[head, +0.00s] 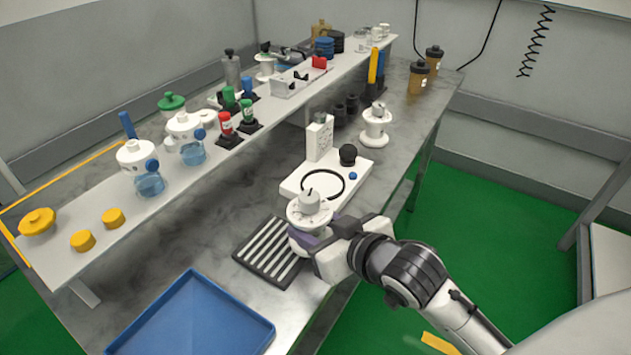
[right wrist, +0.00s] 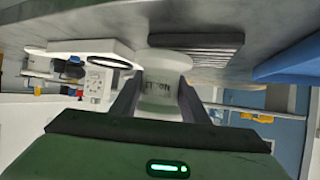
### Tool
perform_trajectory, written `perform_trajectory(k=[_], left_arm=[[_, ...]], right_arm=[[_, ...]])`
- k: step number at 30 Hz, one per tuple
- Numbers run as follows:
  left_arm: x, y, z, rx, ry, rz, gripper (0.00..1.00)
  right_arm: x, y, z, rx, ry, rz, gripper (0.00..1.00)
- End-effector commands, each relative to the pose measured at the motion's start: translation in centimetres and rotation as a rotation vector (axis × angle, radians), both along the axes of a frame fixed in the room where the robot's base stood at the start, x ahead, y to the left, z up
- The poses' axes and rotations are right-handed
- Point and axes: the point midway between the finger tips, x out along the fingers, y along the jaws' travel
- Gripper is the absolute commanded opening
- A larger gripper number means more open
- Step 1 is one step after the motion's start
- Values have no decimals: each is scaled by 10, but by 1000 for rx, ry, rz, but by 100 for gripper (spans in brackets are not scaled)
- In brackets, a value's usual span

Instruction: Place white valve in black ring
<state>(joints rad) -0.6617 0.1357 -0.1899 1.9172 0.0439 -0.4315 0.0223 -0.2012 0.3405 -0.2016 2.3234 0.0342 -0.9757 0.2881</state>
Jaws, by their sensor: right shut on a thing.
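The white valve (head: 309,207) is in my right gripper (head: 304,238), upright, close to the front edge of the black ring in the head view. In the right wrist view the white valve (right wrist: 160,94) sits between the two fingers of the right gripper (right wrist: 158,100), with dark lettering on its side. The black ring (head: 322,183) lies on a white base plate (head: 291,186); the valve hides a little of its near side. The ring also shows in the right wrist view (right wrist: 108,62). My left gripper is not in view.
A black slotted grate (head: 268,250) and a blue tray (head: 194,318) lie nearer on the bench. A black knob (head: 347,153) and a white box (head: 319,138) stand behind the ring. Another white valve-like part (head: 376,126) stands farther back. A raised shelf with bottles runs along the left.

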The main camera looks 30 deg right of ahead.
Motion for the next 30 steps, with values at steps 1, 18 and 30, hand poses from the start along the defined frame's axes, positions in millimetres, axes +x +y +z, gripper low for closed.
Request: perform_trajectory(k=[1,18,30], left_arm=[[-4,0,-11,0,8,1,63],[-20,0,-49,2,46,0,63],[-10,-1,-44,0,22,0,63]], right_arm=[[21,-8,-2,-10,-16,30,12],[137,-93,92,8,-47,184,12],[138,-96,39,13,-44,188,12]])
